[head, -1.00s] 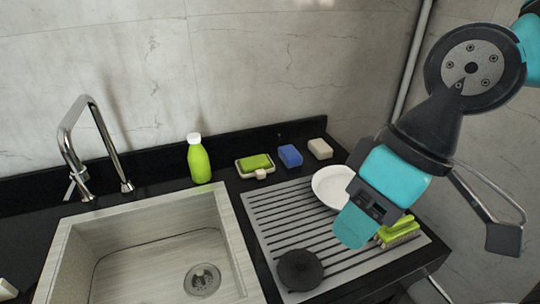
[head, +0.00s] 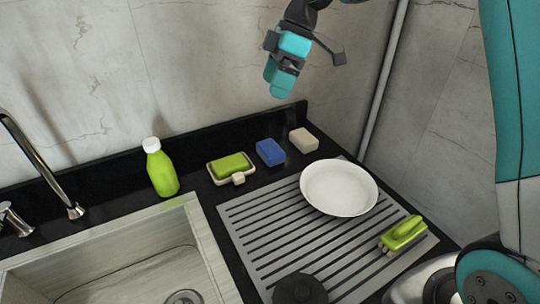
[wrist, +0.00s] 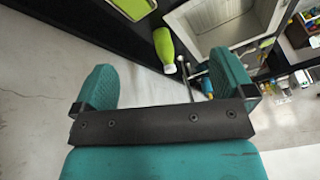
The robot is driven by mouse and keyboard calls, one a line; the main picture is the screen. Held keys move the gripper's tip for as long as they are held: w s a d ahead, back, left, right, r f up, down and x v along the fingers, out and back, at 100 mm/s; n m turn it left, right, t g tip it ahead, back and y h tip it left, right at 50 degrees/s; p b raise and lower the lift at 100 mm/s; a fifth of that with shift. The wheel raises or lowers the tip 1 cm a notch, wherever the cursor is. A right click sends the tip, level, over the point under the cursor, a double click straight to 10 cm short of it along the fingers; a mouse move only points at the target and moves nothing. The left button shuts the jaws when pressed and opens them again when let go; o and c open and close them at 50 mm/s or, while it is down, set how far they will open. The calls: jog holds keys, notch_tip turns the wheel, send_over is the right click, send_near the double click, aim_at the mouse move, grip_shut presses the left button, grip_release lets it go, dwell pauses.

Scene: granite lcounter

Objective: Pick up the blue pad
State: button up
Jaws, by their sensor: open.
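The blue pad (head: 270,152) lies on the black counter near the back wall in the head view. It sits between a green sponge in a dish (head: 231,166) and a beige block (head: 304,140). My gripper (head: 277,87) is up in the air near the wall, above and apart from the blue pad. In the wrist view my gripper (wrist: 165,88) shows its two teal fingers wide apart with nothing held between them. I cannot make out the blue pad in the wrist view.
A green bottle (head: 161,168) stands left of the dish, and it also shows in the wrist view (wrist: 164,48). A white plate (head: 339,188), a green brush (head: 403,234) and a black round item (head: 299,290) rest on the ribbed drainboard (head: 262,232). The sink (head: 205,246) and faucet (head: 35,155) are left.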

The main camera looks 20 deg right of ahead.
jog(key=w+d+f+n+b, duration=0.1)
jog(key=w+d+f+n, duration=0.3)
jog(key=w+d+f, duration=0.45)
jog(key=b, duration=0.2)
send_over(270, 147)
jog(key=d, duration=0.3)
jog(key=f, duration=1)
jog(key=shift+w+a, duration=0.15)
jog(key=shift+w, duration=0.2)
jog(key=shift+p+x, duration=0.75)
jog(key=shift+x, duration=2.3)
jog(key=shift+s, duration=0.2)
jog(key=shift+c, duration=0.5)
jog(key=shift+r, duration=0.1)
jog(key=c, duration=0.6)
notch_tip(270, 147, up, 20)
jog(key=p, duration=0.1)
